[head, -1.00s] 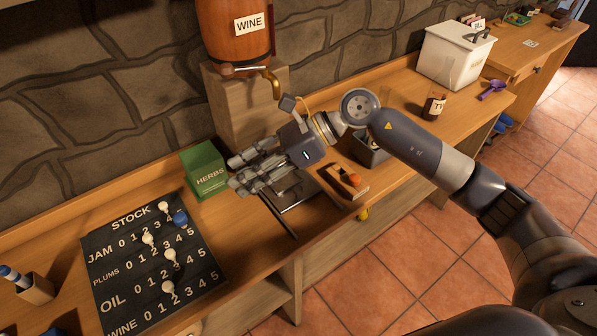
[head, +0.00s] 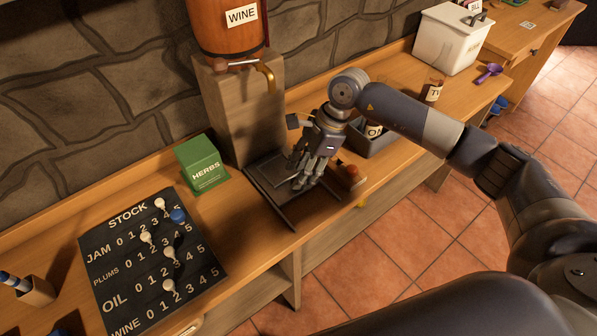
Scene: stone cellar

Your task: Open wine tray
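The wine tray (head: 268,183) is a dark, flat metal tray on the wooden counter, under the brass spout of the wine barrel (head: 222,30). It has a dark bar along its front-left edge. My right gripper (head: 305,185) points downward over the right part of the tray and hides some of it. Its fingers overlap in this view, so their gap and any touch on the tray cannot be made out. My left gripper is not in view.
A green herbs box (head: 203,166) stands left of the tray, with the stock board (head: 150,262) farther left. A grey bin (head: 372,143) and a small wooden block with a reddish knob (head: 350,172) are close right of my gripper. A bottle (head: 432,89) stands beyond.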

